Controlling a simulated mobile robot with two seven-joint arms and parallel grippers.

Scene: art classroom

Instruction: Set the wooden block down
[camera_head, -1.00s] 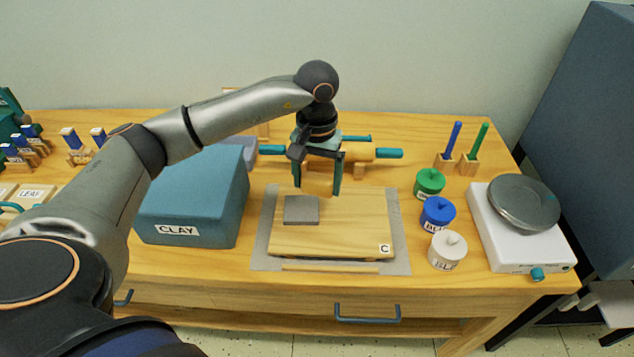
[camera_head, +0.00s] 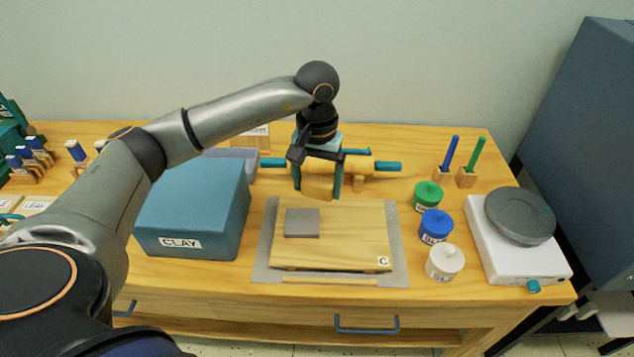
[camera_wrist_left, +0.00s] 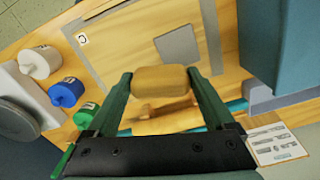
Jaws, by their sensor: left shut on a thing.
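My left gripper (camera_head: 318,192) is shut on a light wooden block (camera_head: 317,187). It holds the block just behind the far edge of the board marked C (camera_head: 355,235). In the left wrist view the block (camera_wrist_left: 160,80) sits between the two green fingers of the gripper (camera_wrist_left: 162,84). I cannot tell whether its underside touches anything. A grey square slab (camera_head: 302,222) lies on the left part of the board. My right gripper does not show.
A blue CLAY box (camera_head: 195,205) stands left of the board. Green (camera_head: 428,197), blue (camera_head: 435,226) and white (camera_head: 445,263) jars stand to its right, beside a white wheel unit (camera_head: 515,250). A rolling pin with teal handles (camera_head: 387,167) lies behind the gripper.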

